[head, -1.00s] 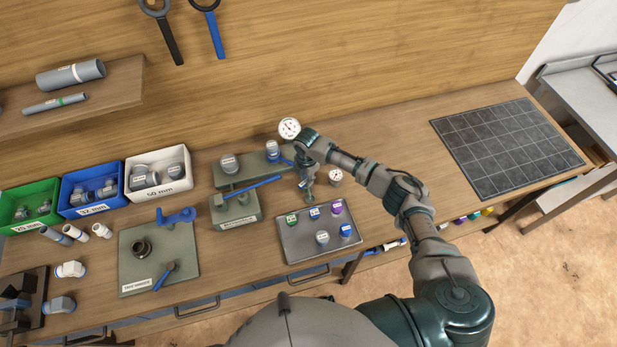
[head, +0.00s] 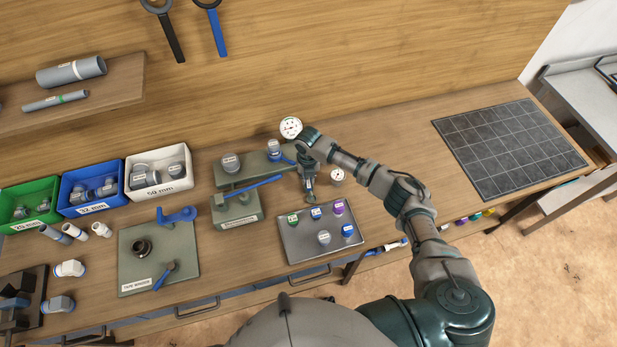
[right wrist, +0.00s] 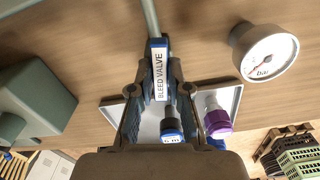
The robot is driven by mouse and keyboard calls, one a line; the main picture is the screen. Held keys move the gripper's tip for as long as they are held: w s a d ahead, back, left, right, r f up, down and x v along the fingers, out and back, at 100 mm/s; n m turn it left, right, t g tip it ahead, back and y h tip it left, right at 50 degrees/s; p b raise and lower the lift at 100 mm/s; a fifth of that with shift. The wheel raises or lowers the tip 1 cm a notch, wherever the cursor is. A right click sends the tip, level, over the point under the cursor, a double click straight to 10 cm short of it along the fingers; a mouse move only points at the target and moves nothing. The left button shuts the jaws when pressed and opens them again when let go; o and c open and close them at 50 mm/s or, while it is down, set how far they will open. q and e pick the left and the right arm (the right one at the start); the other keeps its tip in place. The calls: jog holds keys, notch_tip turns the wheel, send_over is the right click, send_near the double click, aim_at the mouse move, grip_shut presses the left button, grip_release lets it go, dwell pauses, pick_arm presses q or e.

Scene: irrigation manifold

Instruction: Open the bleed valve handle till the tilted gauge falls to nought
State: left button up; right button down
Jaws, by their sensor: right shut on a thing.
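My right gripper (head: 309,190) points down over the bench, just behind the grey tray. In the right wrist view its two fingers (right wrist: 160,115) are shut on the bleed valve handle (right wrist: 160,68), which carries a white "BLEED VALVE" label. The valve body is mostly hidden by the gripper. A round white gauge (head: 337,174) stands right of the gripper; in the right wrist view this gauge (right wrist: 267,55) faces up at a tilt, marked "bar", with a red needle whose reading I cannot make out. A second white gauge (head: 291,127) is behind my wrist. My left gripper is out of view.
The grey tray (head: 293,256) holds several coloured caps close below the gripper. A green-grey block with a blue lever (head: 252,187) stands to the left. Parts bins (head: 160,188) are farther left. The bench right of my forearm is clear up to the dark grid mat (head: 510,150).

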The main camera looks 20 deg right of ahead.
jog(key=shift+a+n, duration=0.15)
jog(key=shift+n, duration=0.95)
jog(key=c, duration=1.1)
grip_release()
jog(key=shift+s, duration=0.1)
jog(key=shift+s+r, duration=0.1)
notch_tip(320, 180, up, 12)
jog(key=shift+f, duration=0.1)
